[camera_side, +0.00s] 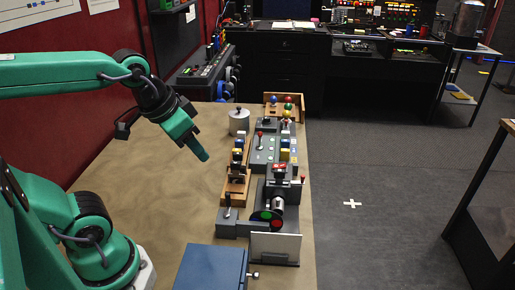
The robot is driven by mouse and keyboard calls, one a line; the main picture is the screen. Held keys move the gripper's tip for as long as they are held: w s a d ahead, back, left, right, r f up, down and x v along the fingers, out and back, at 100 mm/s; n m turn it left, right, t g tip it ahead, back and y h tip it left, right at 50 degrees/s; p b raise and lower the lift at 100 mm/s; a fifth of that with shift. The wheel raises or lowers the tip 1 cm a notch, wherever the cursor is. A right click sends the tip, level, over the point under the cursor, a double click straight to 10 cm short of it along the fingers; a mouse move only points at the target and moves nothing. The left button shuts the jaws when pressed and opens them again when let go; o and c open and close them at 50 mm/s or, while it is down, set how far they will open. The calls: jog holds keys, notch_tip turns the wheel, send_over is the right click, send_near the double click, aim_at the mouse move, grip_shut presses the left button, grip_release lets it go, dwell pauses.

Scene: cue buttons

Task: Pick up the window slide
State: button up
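I cannot tell for certain which thing is the window slide. A pale flat plate (274,246) stands upright in a dark base near the front right edge of the table. Just behind it is a dark disc (259,223) with a green and a red spot, in front of a grey cylindrical device (278,203). My gripper (204,156) hangs above the table, tilted down to the right, behind and left of these things and apart from them. Its fingers are too small and edge-on to show whether they are open or shut.
A row of devices with levers and coloured knobs (265,150) runs along the table's right side. A wooden tray with coloured balls (284,107) and a grey pot (239,121) stand behind. A blue box (211,268) is at the front. The table's left middle (160,190) is clear.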

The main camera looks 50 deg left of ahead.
jog(key=w+d+m+g, duration=0.1)
jog(key=w+m+g, duration=0.25)
jog(key=w, duration=0.75)
jog(key=m+g, duration=0.2)
jog(key=m, duration=0.3)
send_over(280, 170)
jog(key=shift+n+t, duration=0.25)
jog(key=f, duration=0.7)
jog(key=shift+s+a+f, duration=0.2)
jog(key=shift+s+f, duration=0.1)
jog(key=shift+s, duration=0.1)
jog(key=shift+w+d+f, duration=0.1)
jog(key=shift+w+f, duration=0.35)
jog(key=shift+f, duration=0.1)
jog(key=shift+f, duration=0.1)
jog(key=shift+f, duration=1.2)
jog(key=shift+f, duration=0.1)
jog(key=shift+s+d+f, duration=0.1)
jog(key=shift+f, duration=2.4)
jog(key=shift+c, duration=0.2)
